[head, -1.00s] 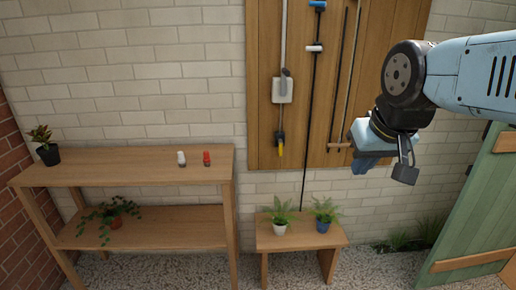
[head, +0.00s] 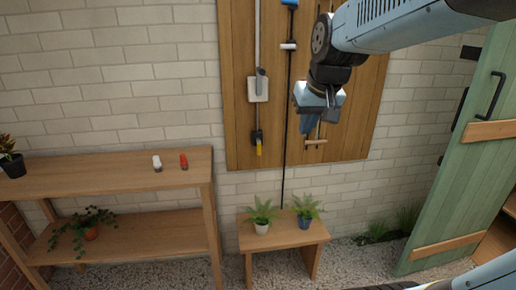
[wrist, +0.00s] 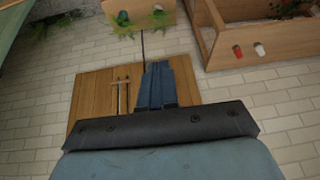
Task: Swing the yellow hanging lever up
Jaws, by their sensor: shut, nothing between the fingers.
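The yellow hanging lever (head: 258,149) hangs down from a dark fitting at the lower left of the wooden wall board, below a grey box on a vertical pipe. It points straight down. My gripper (head: 305,130) is in front of the board, to the right of the lever and apart from it. In the wrist view its blue fingers (wrist: 160,85) are together with nothing between them. The lever does not show in the wrist view; my gripper may hide it.
A wooden bench (head: 285,236) with two potted plants stands below the board. A wooden shelf (head: 110,168) at the left carries a white and a red small object. A green door (head: 470,150) stands at the right. The wall space between board and door is free.

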